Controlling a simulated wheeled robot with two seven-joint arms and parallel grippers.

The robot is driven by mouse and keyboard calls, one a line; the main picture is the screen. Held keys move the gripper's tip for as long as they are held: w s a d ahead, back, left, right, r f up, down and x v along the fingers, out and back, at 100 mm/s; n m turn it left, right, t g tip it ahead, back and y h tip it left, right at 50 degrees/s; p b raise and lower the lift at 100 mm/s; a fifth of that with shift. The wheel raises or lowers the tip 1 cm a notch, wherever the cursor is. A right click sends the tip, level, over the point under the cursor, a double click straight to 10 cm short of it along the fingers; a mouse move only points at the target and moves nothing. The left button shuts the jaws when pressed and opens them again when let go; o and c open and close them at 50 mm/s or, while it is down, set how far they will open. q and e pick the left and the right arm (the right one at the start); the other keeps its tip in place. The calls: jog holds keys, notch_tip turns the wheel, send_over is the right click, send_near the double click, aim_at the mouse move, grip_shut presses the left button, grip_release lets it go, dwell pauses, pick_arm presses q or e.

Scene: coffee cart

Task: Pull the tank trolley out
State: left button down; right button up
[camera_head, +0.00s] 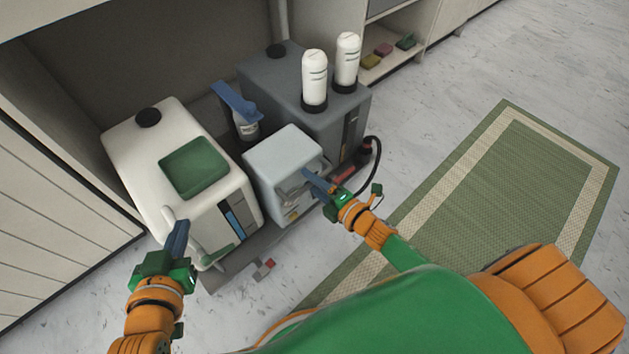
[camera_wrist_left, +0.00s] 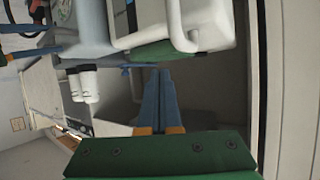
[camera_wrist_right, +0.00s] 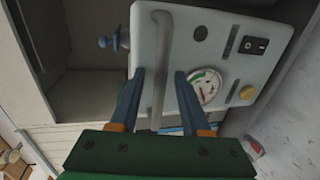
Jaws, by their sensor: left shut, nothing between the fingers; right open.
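The tank trolley's low grey base (camera_head: 213,281) shows under a white tank (camera_head: 135,150), a pale box (camera_head: 280,148) and a dark grey tank (camera_head: 285,85), inside an open cabinet bay. My left gripper (camera_head: 182,223) is shut and empty by the front of the white tank, whose white handle (camera_wrist_left: 180,25) shows in the left wrist view. My right gripper (camera_head: 306,173) is open at the front of the pale box. In the right wrist view, the box's grey bar handle (camera_wrist_right: 161,60) lies between its open fingers (camera_wrist_right: 157,75); contact cannot be told.
A green mat (camera_head: 480,190) lies on the floor at the right. White cabinet panels (camera_head: 50,220) stand close at the left. Two white canisters (camera_head: 314,78) top the dark tank. A shelf with small coloured items (camera_head: 383,49) is behind. A black hose (camera_head: 378,160) hangs at the right.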

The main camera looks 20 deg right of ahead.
pick_arm(q)
jog(key=s+a+f+g+y+p, duration=0.2)
jog(key=s+a+f+g, duration=0.2)
jog(key=s+f+g, duration=0.5)
jog(key=s, duration=0.4)
jog(key=shift+s+f+n, duration=0.2)
jog(key=shift+f+n, duration=0.1)
jog(key=shift+f, duration=0.05)
pick_arm(e)
jog(key=v, duration=0.7)
